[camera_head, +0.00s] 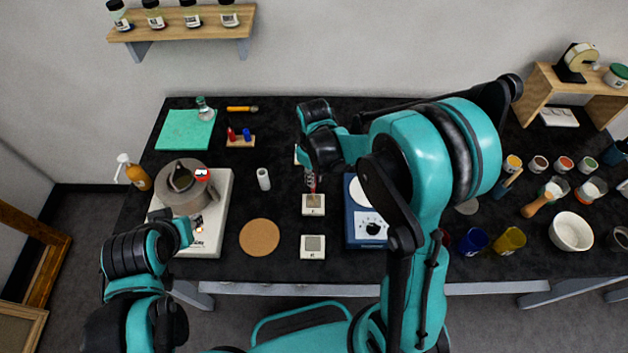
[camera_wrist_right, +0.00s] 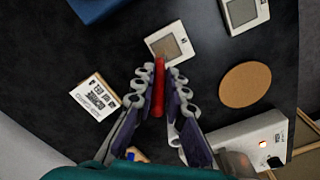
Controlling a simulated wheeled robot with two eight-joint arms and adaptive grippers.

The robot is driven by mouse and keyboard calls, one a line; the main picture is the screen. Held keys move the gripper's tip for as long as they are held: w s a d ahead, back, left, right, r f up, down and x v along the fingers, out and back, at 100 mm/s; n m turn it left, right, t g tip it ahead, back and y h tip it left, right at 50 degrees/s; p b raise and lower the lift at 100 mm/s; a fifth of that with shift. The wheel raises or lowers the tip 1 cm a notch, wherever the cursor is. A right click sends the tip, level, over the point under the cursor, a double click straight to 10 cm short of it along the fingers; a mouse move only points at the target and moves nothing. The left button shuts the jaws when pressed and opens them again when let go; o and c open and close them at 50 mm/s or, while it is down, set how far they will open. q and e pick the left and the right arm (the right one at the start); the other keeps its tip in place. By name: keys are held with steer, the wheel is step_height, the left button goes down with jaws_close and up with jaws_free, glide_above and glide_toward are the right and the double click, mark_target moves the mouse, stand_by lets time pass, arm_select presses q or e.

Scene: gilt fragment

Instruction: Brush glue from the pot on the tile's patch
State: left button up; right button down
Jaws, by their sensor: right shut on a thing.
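A pale tile (camera_head: 313,211) with a beige patch lies on the black table; it also shows in the right wrist view (camera_wrist_right: 155,43). A second tile (camera_head: 313,256) with a greyer patch lies nearer the front edge. My right gripper (camera_head: 311,176) is shut on a red-handled tool (camera_wrist_right: 158,88), seemingly the brush. Its far end overlaps the first tile's edge in the wrist view; contact cannot be told. The grey pot (camera_head: 176,203) sits on a white hot plate (camera_head: 213,235) at left. My left gripper (camera_head: 188,222) is by the hot plate's front, its fingers unclear.
A round cork mat (camera_head: 260,238) lies between hot plate and tiles. A white cylinder (camera_head: 263,179) stands behind it. A blue device (camera_head: 367,229) is right of the tiles. A small rack (camera_head: 240,142) holds red and blue items. A printed card (camera_wrist_right: 94,97) lies beside my right gripper.

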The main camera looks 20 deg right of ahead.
steer(key=s, duration=0.2)
steer(key=shift+s+a+b, duration=0.3)
steer(key=shift+s+a, duration=0.1)
stand_by(0.9)
steer(key=shift+r, duration=0.1)
steer(key=shift+r+p, duration=2.25)
steer(key=shift+r, duration=0.65)
steer(key=shift+r, duration=0.1)
step_height(320, 180, up, 3)
steer(key=shift+f+p, duration=0.1)
steer(key=shift+p, duration=0.95)
